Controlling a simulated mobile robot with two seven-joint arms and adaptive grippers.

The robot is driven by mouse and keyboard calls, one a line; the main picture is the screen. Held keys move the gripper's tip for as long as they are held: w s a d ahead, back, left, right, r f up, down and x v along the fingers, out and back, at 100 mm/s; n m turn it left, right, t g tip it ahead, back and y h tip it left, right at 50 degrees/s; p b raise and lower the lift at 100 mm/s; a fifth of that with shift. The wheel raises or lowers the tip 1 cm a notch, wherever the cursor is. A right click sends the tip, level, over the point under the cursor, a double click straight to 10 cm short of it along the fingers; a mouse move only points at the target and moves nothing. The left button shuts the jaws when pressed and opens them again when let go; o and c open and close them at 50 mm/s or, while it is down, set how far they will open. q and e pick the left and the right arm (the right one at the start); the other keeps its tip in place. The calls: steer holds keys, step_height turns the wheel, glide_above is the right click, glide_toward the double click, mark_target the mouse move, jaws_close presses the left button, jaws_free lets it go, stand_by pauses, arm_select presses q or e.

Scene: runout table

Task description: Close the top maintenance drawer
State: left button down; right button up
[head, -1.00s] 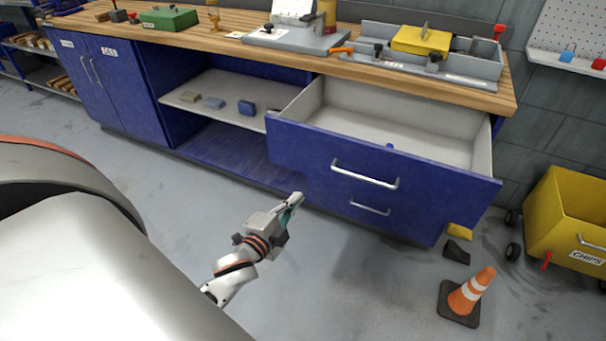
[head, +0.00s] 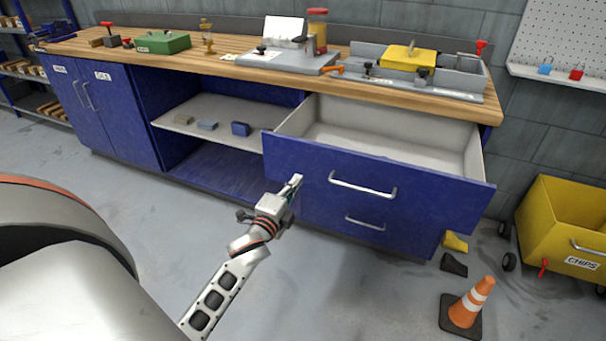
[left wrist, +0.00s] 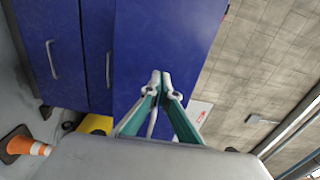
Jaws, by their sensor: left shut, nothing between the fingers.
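The top maintenance drawer is pulled out of the blue bench, with its blue front (head: 440,192) and pale inside (head: 385,143) showing. Its silver bar handle (head: 362,186) is on the front. My left gripper (head: 297,179) is shut and empty, in front of the left part of the drawer front, left of the handle. In the left wrist view the shut fingertips (left wrist: 161,76) point at a broad blue panel (left wrist: 185,30). I cannot tell whether they touch it. My right gripper is not in view.
A lower drawer handle (head: 365,222) sits below. An open shelf (head: 180,118) is left of the drawer. A yellow chips cart (head: 560,225) and an orange cone (head: 470,303) stand on the floor at right. Fixtures, including a yellow block (head: 407,58), are on the worktop.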

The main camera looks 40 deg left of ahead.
mark_target(307, 167)
arm_select(q)
steer(key=x, duration=0.4)
steer(key=shift+f, duration=0.1)
steer(key=shift+w+a+b, duration=0.1)
steer(key=shift+w+b, duration=0.2)
steer(key=shift+w, duration=0.05)
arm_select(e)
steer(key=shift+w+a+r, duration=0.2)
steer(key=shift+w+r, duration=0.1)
arm_select(q)
steer(key=shift+w, duration=0.1)
